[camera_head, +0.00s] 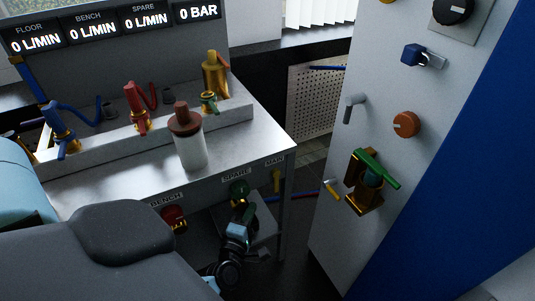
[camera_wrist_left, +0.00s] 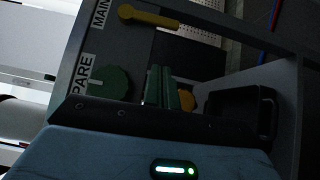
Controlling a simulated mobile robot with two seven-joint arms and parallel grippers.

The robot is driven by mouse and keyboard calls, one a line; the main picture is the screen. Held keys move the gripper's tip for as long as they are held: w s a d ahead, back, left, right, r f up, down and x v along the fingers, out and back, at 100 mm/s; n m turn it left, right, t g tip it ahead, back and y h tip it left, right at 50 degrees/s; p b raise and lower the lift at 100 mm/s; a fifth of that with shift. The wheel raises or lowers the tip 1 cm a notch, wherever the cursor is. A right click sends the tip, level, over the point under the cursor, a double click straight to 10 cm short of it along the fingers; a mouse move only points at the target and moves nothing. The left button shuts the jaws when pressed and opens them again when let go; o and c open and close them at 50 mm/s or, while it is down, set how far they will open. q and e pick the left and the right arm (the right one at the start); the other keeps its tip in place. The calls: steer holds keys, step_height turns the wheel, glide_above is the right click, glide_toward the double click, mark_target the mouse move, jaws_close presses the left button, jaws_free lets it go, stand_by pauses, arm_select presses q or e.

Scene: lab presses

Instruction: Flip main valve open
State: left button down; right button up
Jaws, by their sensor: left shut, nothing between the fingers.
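The main valve has a yellow lever (camera_head: 277,181) just below the MAIN label on the bench's front. In the head view the lever stands roughly upright. In the left wrist view the yellow lever (camera_wrist_left: 150,17) lies across the top, beside the MAIN label (camera_wrist_left: 101,12). My left gripper (camera_head: 241,207) is in front of the bench, below and left of the lever, close to the green SPARE knob (camera_head: 238,188). In the left wrist view its fingers (camera_wrist_left: 162,86) are together and empty, apart from the lever. My right gripper is not in view.
The green knob (camera_wrist_left: 112,84) is left of my fingers in the wrist view. A red BENCH knob (camera_head: 173,217) sits further left on the bench front. A bench leg (camera_head: 286,230) stands right of the lever. A grey cabinet (camera_head: 335,215) with a green-handled valve (camera_head: 378,168) is at right.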

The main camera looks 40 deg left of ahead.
mark_target(276, 181)
arm_select(q)
steer(key=w, duration=0.7)
steer(key=shift+w, duration=0.25)
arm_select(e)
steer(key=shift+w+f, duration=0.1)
arm_select(q)
steer(key=shift+r, duration=0.1)
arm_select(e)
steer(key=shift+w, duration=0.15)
